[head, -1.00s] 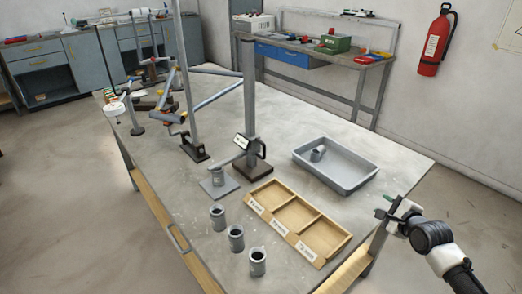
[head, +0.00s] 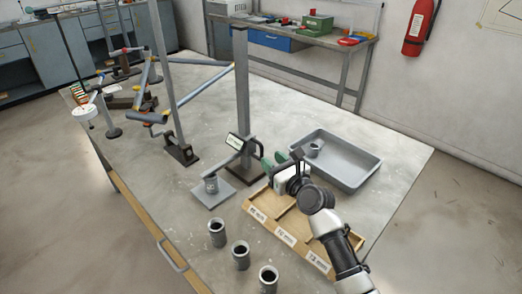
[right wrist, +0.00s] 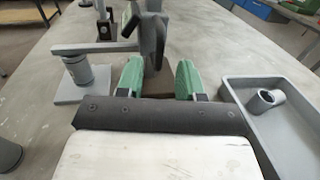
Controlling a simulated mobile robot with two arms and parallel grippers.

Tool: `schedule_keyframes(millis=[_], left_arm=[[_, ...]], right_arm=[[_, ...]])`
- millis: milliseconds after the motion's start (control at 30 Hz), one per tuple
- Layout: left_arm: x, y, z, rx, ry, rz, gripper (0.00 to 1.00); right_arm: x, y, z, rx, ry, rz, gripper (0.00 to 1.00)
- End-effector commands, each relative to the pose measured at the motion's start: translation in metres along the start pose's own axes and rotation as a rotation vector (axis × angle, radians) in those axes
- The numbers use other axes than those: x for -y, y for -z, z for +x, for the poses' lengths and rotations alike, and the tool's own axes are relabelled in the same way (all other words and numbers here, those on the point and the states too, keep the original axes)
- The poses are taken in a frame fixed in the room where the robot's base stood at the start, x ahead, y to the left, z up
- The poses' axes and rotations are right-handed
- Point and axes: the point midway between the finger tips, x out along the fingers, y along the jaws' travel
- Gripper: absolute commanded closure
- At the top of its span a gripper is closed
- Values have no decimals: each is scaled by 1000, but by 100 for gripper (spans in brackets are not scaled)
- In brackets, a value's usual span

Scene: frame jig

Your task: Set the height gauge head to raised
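The height gauge has a tall grey column (head: 241,95) on a dark base. Its head (head: 238,143), with a small white display and a dark handle, sits low on the column. The head's arm reaches left over a grey cylinder (head: 211,183) on a square plate (head: 213,197); whether it touches the cylinder is unclear. My right gripper (head: 279,159) is open and empty, just right of the head. In the right wrist view, its green fingers (right wrist: 158,80) point at the handle (right wrist: 152,38), which stands ahead between them. My left gripper is out of view.
A labelled wooden tray (head: 262,208) lies under my right arm. A grey bin (head: 350,170) holding a cylinder (head: 313,150) stands to the right. Three grey cylinders, one here (head: 240,255), stand near the front. A pipe frame (head: 200,85) stands behind left.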

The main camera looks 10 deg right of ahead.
Motion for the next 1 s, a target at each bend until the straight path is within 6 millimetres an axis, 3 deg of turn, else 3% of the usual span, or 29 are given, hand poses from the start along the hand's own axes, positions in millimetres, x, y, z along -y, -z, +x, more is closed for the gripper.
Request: schedule_keyframes(millis=[100,300,700,933,1000], left_arm=[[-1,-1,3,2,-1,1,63],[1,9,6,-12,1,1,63],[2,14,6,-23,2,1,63],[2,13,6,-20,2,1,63],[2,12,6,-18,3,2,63]], right_arm=[[0,0,24,1,-1,-1,63],[0,1,50,0,0,-2,63],[0,0,58,-1,0,-2,63],[0,0,57,-1,1,-2,96],[1,0,57,-1,1,-2,100]])
